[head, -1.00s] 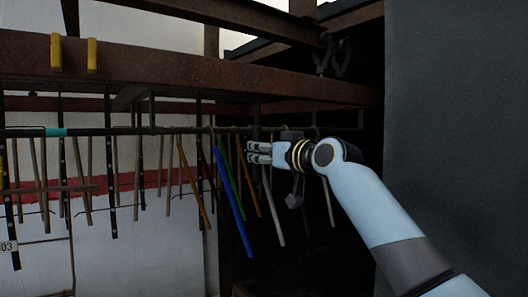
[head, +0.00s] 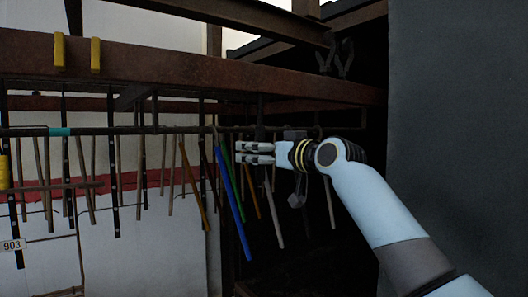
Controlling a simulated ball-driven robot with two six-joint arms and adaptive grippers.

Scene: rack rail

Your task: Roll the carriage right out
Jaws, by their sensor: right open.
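A dark rail (head: 112,131) runs level across the head view below a rusty beam, with a teal band (head: 60,132) near its left end. Long rods hang along it, among them a blue one (head: 232,205), a green one and orange ones. I cannot tell for sure which part is the carriage; a dark upright piece (head: 260,131) shows at the rail just above my right gripper. My right gripper (head: 240,153) is open, its two fingers pointing left, slightly below rail height by the green and blue rods. I see nothing held in it. My left gripper is out of view.
The rusty beam (head: 180,72) crosses above the rail, with two yellow pieces (head: 95,55) at its left. A dark grey panel (head: 455,120) fills the right side. A white wall (head: 110,235) with a red stripe stands behind the rods.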

